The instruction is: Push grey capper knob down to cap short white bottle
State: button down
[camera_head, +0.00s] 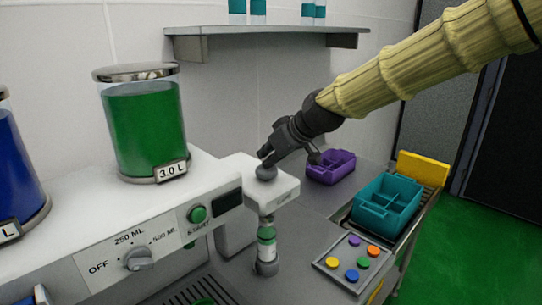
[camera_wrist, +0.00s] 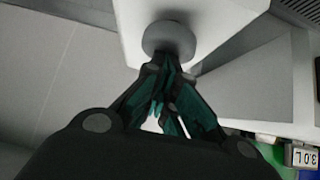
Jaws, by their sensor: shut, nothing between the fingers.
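The grey capper knob (camera_head: 266,173) sits on top of the white capper block (camera_head: 283,192), right of the dispenser. My gripper (camera_head: 266,157) is shut and empty, with its fingertips at the knob's top. In the wrist view the closed fingertips (camera_wrist: 160,60) meet the edge of the round grey knob (camera_wrist: 168,36); I cannot tell whether they press on it. Below the capper block stands a short bottle (camera_head: 267,251) with a white and green body, upright on a dark round base. Its top is partly hidden beneath the capper.
The dispenser (camera_head: 100,258) with a green tank (camera_head: 143,125) stands to the left. A tray of coloured caps (camera_head: 328,264), a purple bin (camera_head: 321,173) and a teal bin (camera_head: 413,207) are at right. A shelf (camera_head: 265,30) hangs above.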

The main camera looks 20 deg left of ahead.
jog(key=shift+s+f+p, duration=0.2)
jog(key=shift+f+p, duration=0.15)
jog(key=shift+p, duration=0.05)
jog(key=r+p, duration=0.1)
jog(key=r, duration=0.1)
jog(key=r+p, duration=0.1)
jog(key=shift+w+r, duration=0.2)
jog(key=shift+r, duration=0.2)
jog(key=b+v, duration=0.3)
jog(key=v, duration=0.7)
jog(key=shift+r, duration=0.55)
jog(key=shift+w, duration=0.1)
